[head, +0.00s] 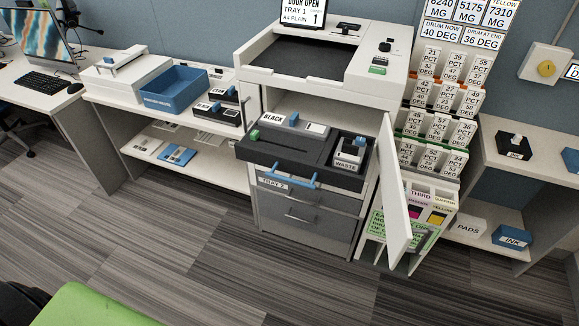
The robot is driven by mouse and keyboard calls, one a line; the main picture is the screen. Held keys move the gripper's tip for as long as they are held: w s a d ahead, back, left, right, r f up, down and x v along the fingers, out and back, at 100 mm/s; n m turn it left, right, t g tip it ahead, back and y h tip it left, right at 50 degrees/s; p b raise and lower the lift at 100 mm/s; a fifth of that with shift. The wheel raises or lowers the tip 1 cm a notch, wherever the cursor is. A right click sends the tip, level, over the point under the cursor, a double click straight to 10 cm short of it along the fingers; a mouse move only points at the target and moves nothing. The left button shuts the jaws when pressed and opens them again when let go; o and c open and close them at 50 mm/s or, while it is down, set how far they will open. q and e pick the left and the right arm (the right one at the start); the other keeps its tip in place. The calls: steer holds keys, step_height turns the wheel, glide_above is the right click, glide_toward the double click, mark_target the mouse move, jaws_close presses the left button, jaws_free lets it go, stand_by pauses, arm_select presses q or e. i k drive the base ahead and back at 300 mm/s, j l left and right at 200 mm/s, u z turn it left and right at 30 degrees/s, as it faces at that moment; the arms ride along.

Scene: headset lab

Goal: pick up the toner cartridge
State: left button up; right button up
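The printer (397,60) stands in the middle with its front open. A dark pulled-out tray (300,172) sticks out of its front. On the tray lies a long dark cartridge labelled BLACK (290,143), with a blue tab on top and a green knob at its left end. A box labelled WASTE (347,155) sits at the tray's right end. More dark cartridges with blue tabs (217,108) lie on the left counter, their labels too small to read surely. Neither of my grippers shows.
The printer's white door (396,190) stands open to the right. A blue handle (293,176) juts from the tray front. A blue bin (173,92) stands on the left counter. A green surface (85,306) fills the bottom left. The floor before the printer is clear.

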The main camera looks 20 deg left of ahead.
mark_target(292, 124)
steer(key=i+j+u, duration=0.45)
steer(key=j, duration=0.2)
steer(key=i+j+u, duration=0.5)
